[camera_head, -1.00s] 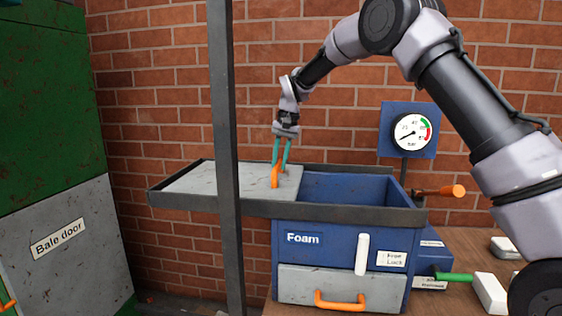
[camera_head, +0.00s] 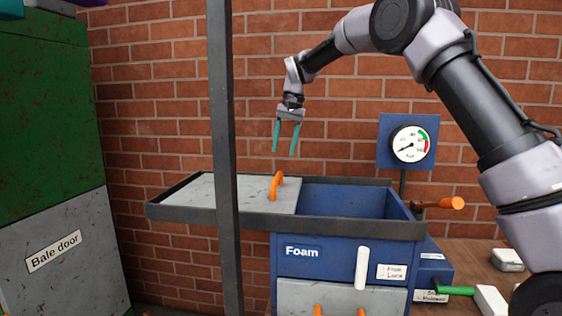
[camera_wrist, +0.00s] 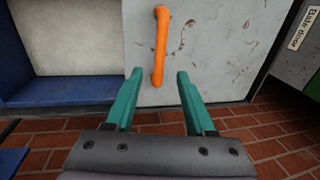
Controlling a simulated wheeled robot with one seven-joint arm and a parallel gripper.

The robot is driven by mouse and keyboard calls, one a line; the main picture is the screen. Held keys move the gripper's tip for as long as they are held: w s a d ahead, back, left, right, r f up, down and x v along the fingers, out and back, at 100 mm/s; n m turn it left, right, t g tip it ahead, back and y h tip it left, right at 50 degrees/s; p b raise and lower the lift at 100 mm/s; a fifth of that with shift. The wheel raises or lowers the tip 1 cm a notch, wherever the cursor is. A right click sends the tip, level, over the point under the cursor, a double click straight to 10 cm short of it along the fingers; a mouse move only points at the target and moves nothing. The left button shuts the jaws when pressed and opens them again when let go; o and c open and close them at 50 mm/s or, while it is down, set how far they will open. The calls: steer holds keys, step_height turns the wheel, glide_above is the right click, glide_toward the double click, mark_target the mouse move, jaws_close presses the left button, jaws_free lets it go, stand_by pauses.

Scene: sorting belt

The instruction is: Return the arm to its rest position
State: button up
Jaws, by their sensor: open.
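My gripper (camera_head: 286,138) hangs in the air above the sliding lid, with its two teal fingers apart and nothing between them. The grey lid (camera_head: 204,194) is slid to the left on its dark frame. The lid's orange handle (camera_head: 276,186) stands free below and slightly left of the fingertips, not touched. In the wrist view the orange handle (camera_wrist: 160,45) shows ahead, beyond the open teal fingers. The blue Foam bin (camera_head: 345,203) is uncovered at the right, and the part of its inside that shows looks empty.
A dark upright post (camera_head: 222,130) stands in front of the lid. A green machine with a grey bale door (camera_head: 55,250) is at left. The space around my gripper is clear.

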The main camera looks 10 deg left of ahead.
steer(key=shift+d+r, duration=0.15)
steer(key=shift+r, duration=0.65)
steer(key=s+d+r+m+t, duration=0.1)
steer(key=s+d+r, duration=0.25)
steer(key=d, duration=0.35)
steer(key=s+d+r+t, duration=0.1)
steer(key=s+d+r, duration=0.1)
steer(key=d+r, duration=0.35)
steer(key=s+d+r+m+t, duration=0.1)
steer(key=s+d+r, duration=0.15)
steer(key=d, duration=0.65)
steer(key=s+d+f+m+t, duration=0.1)
steer(key=s+d+f+t, duration=0.1)
steer(key=s+d, duration=0.6)
steer(key=s+d+f+m+t, duration=0.1)
steer(key=s+d+f, duration=0.3)
steer(key=s, duration=1)
steer(key=d+t, duration=0.1)
steer(key=d, duration=0.2)
steer(key=shift+s+d+f, duration=0.2)
steer(key=shift+d, duration=0.15)
